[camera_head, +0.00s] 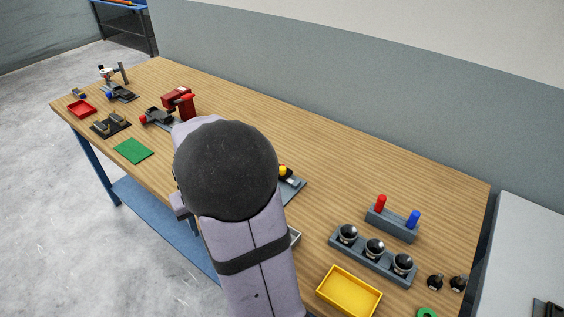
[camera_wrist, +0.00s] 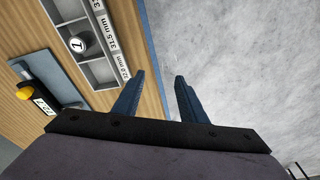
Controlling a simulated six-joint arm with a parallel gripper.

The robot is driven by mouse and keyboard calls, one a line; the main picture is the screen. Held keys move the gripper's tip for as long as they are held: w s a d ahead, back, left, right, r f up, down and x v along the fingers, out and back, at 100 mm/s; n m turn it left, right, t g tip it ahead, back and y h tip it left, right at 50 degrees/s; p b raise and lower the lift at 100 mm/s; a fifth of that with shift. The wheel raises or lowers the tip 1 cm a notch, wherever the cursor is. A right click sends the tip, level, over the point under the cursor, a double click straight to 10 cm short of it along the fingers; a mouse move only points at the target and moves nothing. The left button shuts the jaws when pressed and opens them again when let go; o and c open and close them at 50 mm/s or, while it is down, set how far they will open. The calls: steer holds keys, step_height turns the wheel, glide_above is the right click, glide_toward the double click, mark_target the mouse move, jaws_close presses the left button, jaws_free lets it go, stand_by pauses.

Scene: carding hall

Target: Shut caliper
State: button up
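A grey-blue plate (camera_wrist: 45,75) with a yellow knob (camera_wrist: 24,92) and a small light readout lies at the left of the wrist view. I take it to be the caliper or its holder; its jaws cannot be made out. In the head view the same plate (camera_head: 291,190) is partly hidden behind my arm, its yellow knob showing. My gripper (camera_wrist: 160,80) has its two blue fingers apart with nothing between them. It points past the table's front edge, to the right of the plate in the wrist view. My arm hides the gripper in the head view.
A yellow tray (camera_head: 349,291) and a rack of round black-topped pieces (camera_head: 373,256) stand front right. The tabletop (camera_head: 340,160) behind is clear.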

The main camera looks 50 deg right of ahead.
steer(key=s+d+r+m+t+h+p, duration=0.1)
steer(key=d+r+m, duration=0.15)
steer(key=d, duration=1.25)
steer(key=s+d+r+m+h+p, duration=0.1)
steer(key=s+d+m+h+p, duration=0.15)
steer(key=d, duration=1.25)
steer(key=shift+y, duration=0.35)
steer(key=shift+w+p+x, duration=0.25)
steer(key=shift+p+x, duration=0.2)
steer(key=shift+x, duration=1.55)
steer(key=shift+w+p+x, duration=0.2)
steer(key=shift+p+x, duration=0.25)
steer(key=shift+x, duration=1.6)
steer(key=shift+r, duration=0.15)
jaws_close()
